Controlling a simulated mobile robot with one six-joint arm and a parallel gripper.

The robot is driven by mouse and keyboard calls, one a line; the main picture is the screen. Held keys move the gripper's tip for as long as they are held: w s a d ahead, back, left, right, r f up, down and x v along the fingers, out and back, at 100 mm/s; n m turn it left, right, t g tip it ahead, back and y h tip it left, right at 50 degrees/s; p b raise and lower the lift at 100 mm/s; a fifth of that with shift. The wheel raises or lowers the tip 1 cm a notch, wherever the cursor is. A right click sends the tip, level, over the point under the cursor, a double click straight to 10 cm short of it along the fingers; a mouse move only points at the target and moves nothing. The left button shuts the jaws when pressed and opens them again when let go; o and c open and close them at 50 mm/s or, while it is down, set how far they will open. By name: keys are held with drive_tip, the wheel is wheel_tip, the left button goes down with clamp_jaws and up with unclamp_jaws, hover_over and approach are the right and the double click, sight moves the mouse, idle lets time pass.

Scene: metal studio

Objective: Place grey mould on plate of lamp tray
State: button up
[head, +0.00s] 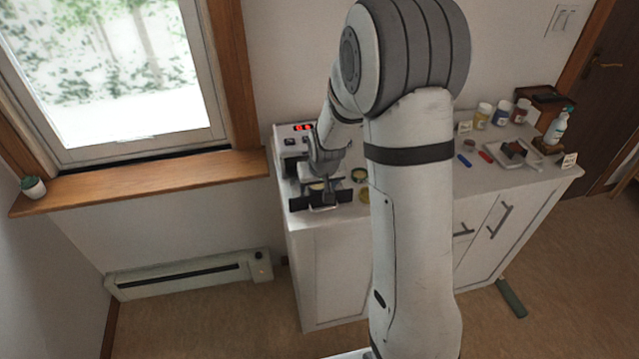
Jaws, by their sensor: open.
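My gripper (322,197) is open at the left end of the white cabinet top, low in front of a pale box-shaped unit with a red lit display (303,128), which looks like the lamp. Its dark fingers are spread left and right. A small pale tray-like part (322,208) shows between and just below the fingers. A yellowish round piece shows beside the gripper body, partly covered by it. I cannot make out the grey mould or the plate for certain; the gripper and arm hide much of this spot.
Right of the gripper are a dark-rimmed round tin (358,175) and a gold round piece (364,195). My arm hides the cabinet's middle. At the right stand several jars (483,116), a spray bottle (557,126), a small tray (514,153) and blue and red items (486,157).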

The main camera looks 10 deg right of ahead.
drive_tip(key=shift+r, duration=0.15)
drive_tip(key=shift+r, duration=0.25)
drive_tip(key=v, duration=1.2)
drive_tip(key=s+r, duration=0.2)
drive_tip(key=s, duration=0.9)
drive_tip(key=s+r+g, duration=0.1)
drive_tip(key=s+r, duration=0.1)
drive_tip(key=s, duration=0.9)
drive_tip(key=shift+s+r+g, duration=0.3)
drive_tip(key=shift+d, duration=0.1)
